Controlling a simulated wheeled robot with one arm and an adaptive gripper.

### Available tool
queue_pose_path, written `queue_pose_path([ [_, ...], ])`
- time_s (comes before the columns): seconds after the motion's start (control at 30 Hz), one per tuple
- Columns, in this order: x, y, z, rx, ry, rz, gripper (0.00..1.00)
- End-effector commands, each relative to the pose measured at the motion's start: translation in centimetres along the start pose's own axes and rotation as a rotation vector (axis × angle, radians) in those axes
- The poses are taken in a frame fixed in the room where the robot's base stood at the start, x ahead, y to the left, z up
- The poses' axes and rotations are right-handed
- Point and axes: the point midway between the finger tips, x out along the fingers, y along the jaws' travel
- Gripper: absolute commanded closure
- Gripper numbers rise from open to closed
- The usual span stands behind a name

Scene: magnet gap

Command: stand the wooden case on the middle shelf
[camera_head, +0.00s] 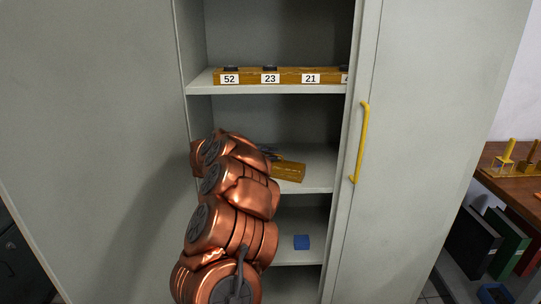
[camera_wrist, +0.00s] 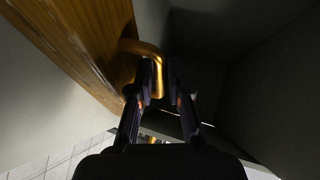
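The wooden case (camera_head: 289,172) is inside the cabinet at the level of the middle shelf (camera_head: 318,180), partly hidden behind my copper arm. Whether it touches the shelf I cannot tell. In the wrist view the case (camera_wrist: 88,38) fills the upper left, with a brass-coloured handle (camera_wrist: 144,48) on its face. My gripper (camera_wrist: 160,68) has its two dark fingers on either side of the handle and looks shut on it. In the head view my gripper (camera_head: 268,153) is mostly hidden by the arm, at the left end of the case.
The upper shelf (camera_head: 270,89) holds a wooden strip (camera_head: 290,76) with number labels and dark pieces. A blue block (camera_head: 301,242) lies on the lower shelf. The right door (camera_head: 410,150) has a yellow handle (camera_head: 361,140). The middle shelf is bare right of the case.

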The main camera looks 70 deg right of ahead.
Motion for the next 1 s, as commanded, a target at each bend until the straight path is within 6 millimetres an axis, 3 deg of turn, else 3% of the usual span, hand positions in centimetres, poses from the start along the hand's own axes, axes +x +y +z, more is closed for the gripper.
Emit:
queue_pose_path([
  [0.1,0.0,0.0,0.0,0.000,0.000,0.000,0.67],
  [0.5,-0.3,-0.1,0.0,-0.001,-0.001,0.001,0.67],
  [1.0,-6.5,-0.2,0.1,0.000,-0.004,0.000,0.67],
])
